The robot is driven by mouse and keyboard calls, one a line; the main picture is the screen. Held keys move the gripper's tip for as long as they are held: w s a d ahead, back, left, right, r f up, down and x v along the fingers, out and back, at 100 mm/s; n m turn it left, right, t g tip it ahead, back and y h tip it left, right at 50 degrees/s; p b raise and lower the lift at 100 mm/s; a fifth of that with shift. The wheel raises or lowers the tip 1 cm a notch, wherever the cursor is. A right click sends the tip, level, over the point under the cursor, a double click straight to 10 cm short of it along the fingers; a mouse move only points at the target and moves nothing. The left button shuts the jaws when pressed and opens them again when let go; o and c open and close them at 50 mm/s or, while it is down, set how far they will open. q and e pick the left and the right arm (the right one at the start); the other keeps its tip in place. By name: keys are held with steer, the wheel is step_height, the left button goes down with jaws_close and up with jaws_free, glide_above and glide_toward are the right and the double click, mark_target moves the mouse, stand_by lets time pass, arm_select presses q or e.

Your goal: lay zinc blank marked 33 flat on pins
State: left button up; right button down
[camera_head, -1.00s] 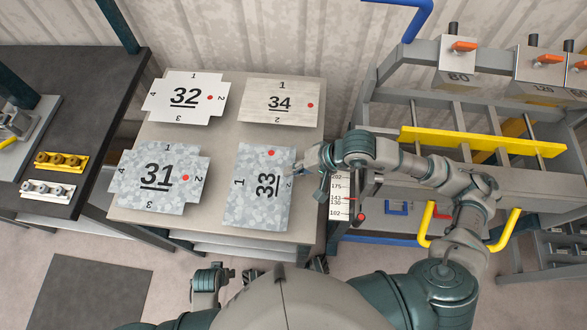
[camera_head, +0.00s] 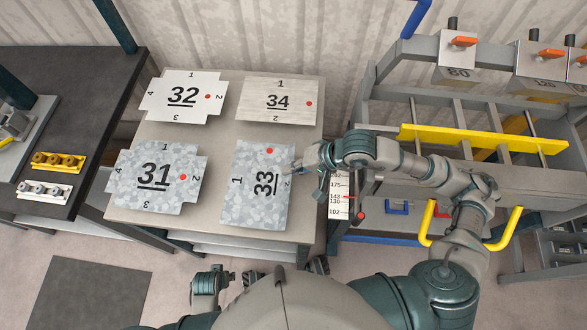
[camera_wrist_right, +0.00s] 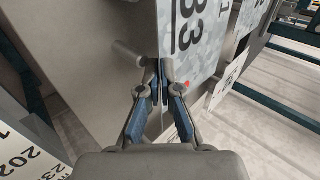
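The zinc blank marked 33 (camera_head: 250,205) is a mottled grey sheet with a red dot, at the right front of the beige table. In the wrist view it (camera_wrist_right: 205,40) runs up from between the fingertips. My right gripper (camera_head: 298,167) is at the blank's right edge. In the wrist view its blue-padded fingers (camera_wrist_right: 163,85) are closed together on the thin edge. Whether the whole blank is clear of the tabletop I cannot tell. My left gripper (camera_head: 238,278) is low in front of the table, away from the blanks; its fingers are too small to judge. I cannot make out the pins.
Blanks 31 (camera_head: 130,185), 32 (camera_head: 160,95) and 34 (camera_head: 265,88) lie on the same table (camera_head: 222,135). A grey machine with a yellow bar (camera_head: 485,140) and a scale (camera_head: 338,190) stands close to the right. A dark bench (camera_head: 85,85) is at the left.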

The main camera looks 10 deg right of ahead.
arm_select(q)
steer(key=shift+s+f, duration=0.15)
steer(key=shift+f, duration=0.15)
arm_select(e)
steer(key=shift+s+d+f, duration=0.1)
steer(key=shift+s+f, duration=0.1)
steer(key=shift+f, duration=0.45)
steer(key=shift+s+d+f, duration=0.1)
steer(key=shift+s+f, duration=0.1)
steer(key=shift+f, duration=0.4)
steer(key=c, duration=1.2)
jaws_free()
steer(key=shift+w+g, duration=0.1)
steer(key=shift+g, duration=0.2)
steer(key=shift+c, duration=0.2)
steer(key=shift+w+a+f, duration=0.15)
steer(key=shift+w+a, duration=0.25)
steer(key=shift+a, duration=0.05)
steer(key=shift+s+r, duration=0.15)
steer(key=shift+r, duration=0.2)
arm_select(q)
steer(key=shift+w, duration=0.25)
arm_select(e)
steer(key=shift+d, duration=0.15)
arm_select(q)
steer(key=shift+d, duration=0.1)
arm_select(e)
steer(key=shift+d, duration=0.3)
